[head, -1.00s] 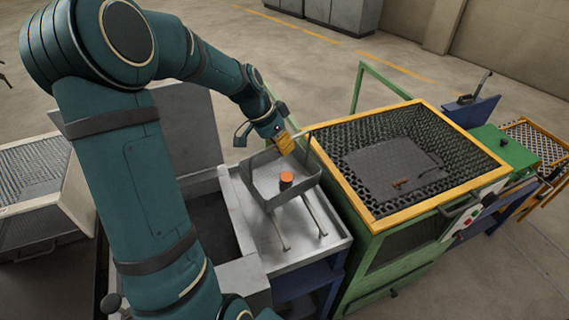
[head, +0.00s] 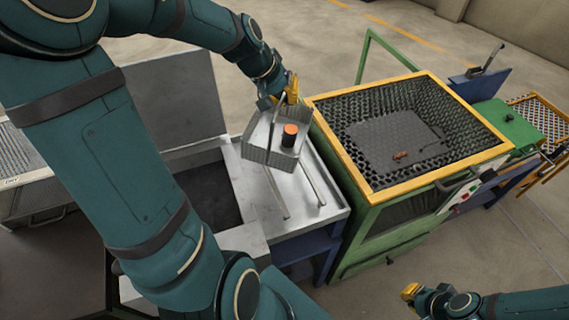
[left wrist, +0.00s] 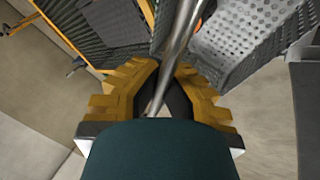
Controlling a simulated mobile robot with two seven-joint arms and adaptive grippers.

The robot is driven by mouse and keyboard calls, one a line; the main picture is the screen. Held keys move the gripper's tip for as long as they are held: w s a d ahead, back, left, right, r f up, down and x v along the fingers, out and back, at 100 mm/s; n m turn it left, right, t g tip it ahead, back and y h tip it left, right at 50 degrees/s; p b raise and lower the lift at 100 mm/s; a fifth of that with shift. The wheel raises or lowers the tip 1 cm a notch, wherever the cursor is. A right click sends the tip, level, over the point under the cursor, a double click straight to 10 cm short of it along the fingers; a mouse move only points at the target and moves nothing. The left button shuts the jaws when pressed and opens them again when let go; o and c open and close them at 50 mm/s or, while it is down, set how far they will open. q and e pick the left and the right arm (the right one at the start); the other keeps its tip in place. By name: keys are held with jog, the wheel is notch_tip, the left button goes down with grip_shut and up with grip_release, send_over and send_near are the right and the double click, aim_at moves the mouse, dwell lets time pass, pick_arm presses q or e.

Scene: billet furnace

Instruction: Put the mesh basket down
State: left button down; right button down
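The grey mesh basket (head: 259,157) is over the metal-topped table (head: 328,212) in the head view. Whether its bottom touches the tabletop, I cannot tell. A dark cylinder with an orange top (head: 290,136) stands in it. My left gripper (head: 288,93) is at the basket's far side, on its handle. In the left wrist view, the handle bar (left wrist: 181,45) passes between the closed yellow fingers (left wrist: 160,85), and the perforated basket wall (left wrist: 240,35) shows beyond. My right gripper (head: 411,291) is at the lower right, apart from the basket; its fingers are too small to read.
Two metal rods (head: 309,180) lie on the tabletop just in front of the basket. A dark open well (head: 208,192) is left of it. A green-framed, yellow-rimmed mesh tub (head: 373,182) stands close on the right, with a small brown piece inside.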

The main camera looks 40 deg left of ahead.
pick_arm(q)
jog(key=d+n+y+b, duration=0.1)
jog(key=d+n+b, duration=0.1)
jog(key=n, duration=0.1)
jog(key=b, duration=0.1)
send_over(291, 133)
jog(key=shift+t, duration=0.4)
notch_tip(291, 133, down, 5)
jog(key=shift+s+r, duration=0.1)
jog(key=shift+s, duration=0.05)
notch_tip(291, 133, down, 5)
jog(key=b, duration=0.2)
jog(key=shift+b, duration=0.3)
jog(key=c, duration=1.1)
grip_release()
jog(key=shift+c, duration=0.2)
